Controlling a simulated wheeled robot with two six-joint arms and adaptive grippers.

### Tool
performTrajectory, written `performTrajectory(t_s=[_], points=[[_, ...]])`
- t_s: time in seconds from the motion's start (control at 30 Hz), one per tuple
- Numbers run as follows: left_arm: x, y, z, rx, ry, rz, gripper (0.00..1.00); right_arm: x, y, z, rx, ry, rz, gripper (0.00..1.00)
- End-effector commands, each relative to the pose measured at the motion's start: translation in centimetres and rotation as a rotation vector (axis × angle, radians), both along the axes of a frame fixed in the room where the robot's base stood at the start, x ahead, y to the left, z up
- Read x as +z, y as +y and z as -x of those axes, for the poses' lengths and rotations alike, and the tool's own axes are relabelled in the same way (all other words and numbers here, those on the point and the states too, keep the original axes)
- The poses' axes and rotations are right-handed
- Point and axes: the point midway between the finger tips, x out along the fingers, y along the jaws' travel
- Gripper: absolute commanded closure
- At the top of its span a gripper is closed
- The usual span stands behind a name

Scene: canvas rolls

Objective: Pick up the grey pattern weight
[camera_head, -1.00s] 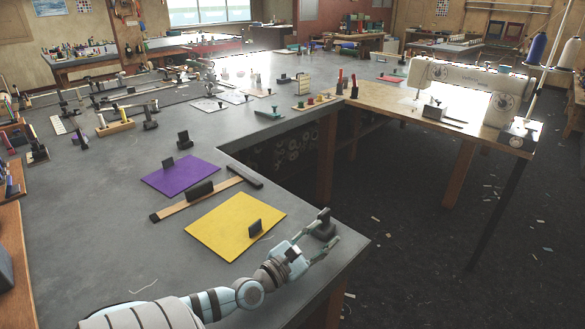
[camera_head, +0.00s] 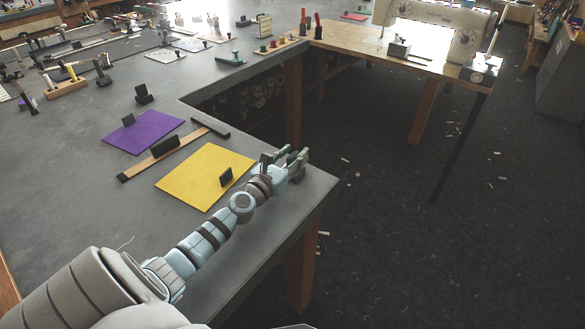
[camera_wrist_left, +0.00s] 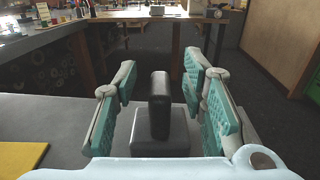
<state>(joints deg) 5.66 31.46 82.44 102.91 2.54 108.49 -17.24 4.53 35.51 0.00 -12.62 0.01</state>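The grey pattern weight (camera_wrist_left: 160,135) has a wide block base and an upright dark grip. In the left wrist view it stands upright on the table, centred between the teal-padded fingers of my left gripper (camera_wrist_left: 160,84). The fingers are open, with a visible gap on each side of the grip. In the head view my left gripper (camera_head: 285,157) is at the table's near right corner, and its fingers hide most of the weight. My right gripper is not in view.
A yellow sheet (camera_head: 196,178) with a small dark block (camera_head: 226,176) lies left of my left gripper. A purple sheet (camera_head: 150,134) and a wooden strip (camera_head: 148,165) lie farther left. The grey table's (camera_head: 316,182) right edge is close, with open floor beyond.

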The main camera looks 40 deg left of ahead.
Motion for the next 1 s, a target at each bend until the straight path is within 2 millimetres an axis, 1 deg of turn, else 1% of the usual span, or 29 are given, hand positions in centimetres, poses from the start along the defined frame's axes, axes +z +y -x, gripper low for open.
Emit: performTrajectory(t_s=[0.17, 0.2, 0.27, 0.4, 0.43, 0.9, 1.0], points=[[-0.07, 0.01, -0.13, -0.001, 0.000, -0.001, 0.62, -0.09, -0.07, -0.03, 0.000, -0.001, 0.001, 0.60], [-0.06, 0.01, -0.12, -0.001, 0.000, -0.001, 0.65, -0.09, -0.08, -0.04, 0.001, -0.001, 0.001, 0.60], [-0.06, 0.01, -0.11, -0.001, 0.000, -0.001, 0.74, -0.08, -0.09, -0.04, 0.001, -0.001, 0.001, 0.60], [-0.06, 0.02, -0.10, 0.000, 0.000, -0.001, 0.97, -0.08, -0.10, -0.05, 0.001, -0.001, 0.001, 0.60], [-0.06, 0.02, -0.09, 0.000, 0.000, -0.001, 1.00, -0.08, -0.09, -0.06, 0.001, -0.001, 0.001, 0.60], [0.10, 0.02, -0.12, 0.000, -0.003, -0.002, 1.00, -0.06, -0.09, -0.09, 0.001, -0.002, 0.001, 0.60], [0.45, 0.02, -0.12, 0.000, -0.003, -0.002, 1.00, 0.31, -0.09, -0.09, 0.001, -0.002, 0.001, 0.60]])
